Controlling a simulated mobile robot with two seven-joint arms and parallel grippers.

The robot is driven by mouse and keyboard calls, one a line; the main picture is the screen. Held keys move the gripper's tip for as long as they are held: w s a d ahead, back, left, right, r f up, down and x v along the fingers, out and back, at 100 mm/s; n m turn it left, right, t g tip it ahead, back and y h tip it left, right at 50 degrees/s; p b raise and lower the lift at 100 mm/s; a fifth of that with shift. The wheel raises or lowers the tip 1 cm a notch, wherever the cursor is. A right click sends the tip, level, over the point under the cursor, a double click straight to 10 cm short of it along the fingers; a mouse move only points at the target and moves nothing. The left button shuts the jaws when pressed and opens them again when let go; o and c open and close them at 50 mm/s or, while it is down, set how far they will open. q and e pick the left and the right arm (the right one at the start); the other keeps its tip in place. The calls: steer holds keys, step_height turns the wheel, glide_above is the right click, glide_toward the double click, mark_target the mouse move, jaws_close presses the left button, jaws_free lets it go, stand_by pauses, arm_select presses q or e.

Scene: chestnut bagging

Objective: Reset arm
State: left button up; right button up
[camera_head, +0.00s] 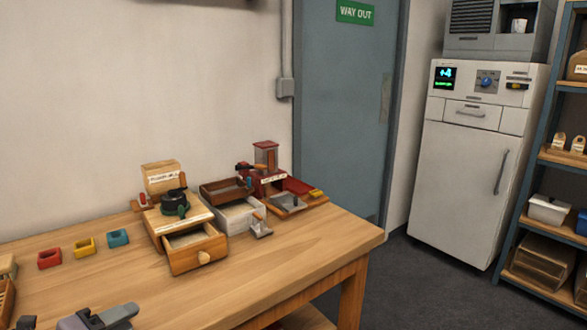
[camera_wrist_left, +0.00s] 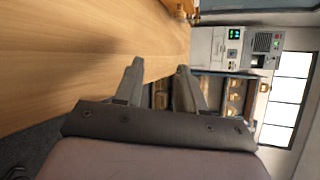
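My left gripper (camera_head: 97,315) shows at the bottom left of the head view, low over the front of the wooden table (camera_head: 245,296). In the left wrist view the gripper (camera_wrist_left: 158,76) has its two fingers apart with nothing between them. The wrist picture is turned on its side, with the table top along its upper left. My right gripper is in neither view.
A wooden box with an open drawer (camera_head: 197,250), a pale bin (camera_head: 238,216) and a red device (camera_head: 266,165) stand at the table's back. Small red (camera_head: 49,259), yellow (camera_head: 85,246) and blue (camera_head: 118,238) blocks lie left. The table's front right is clear. A white cabinet (camera_head: 468,170) and shelves (camera_head: 546,157) stand right.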

arm_select(q)
steer(key=d+n+t+h, duration=0.25)
steer(key=d+n, duration=0.25)
steer(key=d, duration=0.9)
steer(key=s+a+f+n+g+y, duration=0.3)
steer(key=s+a+f+n, duration=0.35)
steer(key=s+f, duration=0.35)
steer(key=s+a+f+n+g+y, duration=0.3)
steer(key=s+a+f+n, duration=0.35)
steer(key=f, duration=0.55)
steer(key=s+d+n, duration=0.1)
steer(key=d+n, duration=0.4)
steer(key=d, duration=0.6)
steer(key=shift+s+d+n+t+h, duration=0.15)
steer(key=shift+d+n+t+h, duration=0.15)
steer(key=shift+d+t+h, duration=0.1)
